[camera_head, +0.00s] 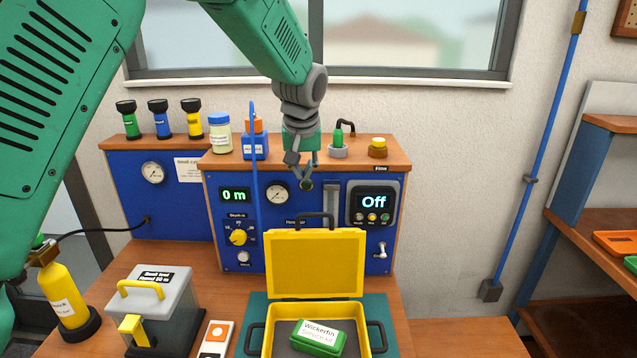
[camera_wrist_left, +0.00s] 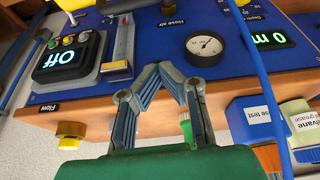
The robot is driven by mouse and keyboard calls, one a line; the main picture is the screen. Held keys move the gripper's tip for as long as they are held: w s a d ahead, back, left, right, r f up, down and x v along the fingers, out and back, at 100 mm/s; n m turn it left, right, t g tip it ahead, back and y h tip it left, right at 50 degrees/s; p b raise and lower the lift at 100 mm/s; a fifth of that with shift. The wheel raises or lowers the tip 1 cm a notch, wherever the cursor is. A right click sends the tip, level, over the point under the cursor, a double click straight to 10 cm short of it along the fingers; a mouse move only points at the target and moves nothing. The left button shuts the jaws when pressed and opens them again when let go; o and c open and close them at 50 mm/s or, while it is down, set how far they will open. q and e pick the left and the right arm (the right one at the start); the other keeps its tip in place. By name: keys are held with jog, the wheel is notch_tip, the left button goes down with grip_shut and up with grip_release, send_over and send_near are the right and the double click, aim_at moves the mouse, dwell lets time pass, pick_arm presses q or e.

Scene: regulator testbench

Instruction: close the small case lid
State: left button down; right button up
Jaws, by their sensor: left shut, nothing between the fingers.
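The small yellow case (camera_head: 268,345) stands on a green mat on the bench. Its lid (camera_head: 316,262) is open and stands upright at the back, with a dark handle on its top edge. A green service kit box (camera_head: 318,338) with a white label lies inside the case. My left gripper (camera_head: 306,184) is shut and empty, above and behind the lid, in front of the blue panel. In the left wrist view its fingertips (camera_wrist_left: 160,72) meet in front of the panel. The case does not show there. My right gripper is in neither view.
The blue test panel (camera_head: 225,266) carries a gauge (camera_head: 276,194), knobs and an "Off" display (camera_head: 374,203). A blue hose (camera_head: 254,180) runs down it. A grey box (camera_head: 165,295) with yellow handles and a yellow cylinder (camera_head: 66,297) stand left of the case.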

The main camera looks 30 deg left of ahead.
aim_at(306, 198)
pick_arm(q)
jog(key=x, duration=0.6)
jog(key=p+x, duration=0.1)
jog(key=x, duration=0.1)
jog(key=shift+w+d+f, duration=0.2)
jog(key=shift+f, duration=0.25)
jog(key=s+d, duration=0.2)
jog(key=s, duration=0.1)
jog(key=shift+s+p, duration=0.2)
jog(key=shift+p, duration=0.15)
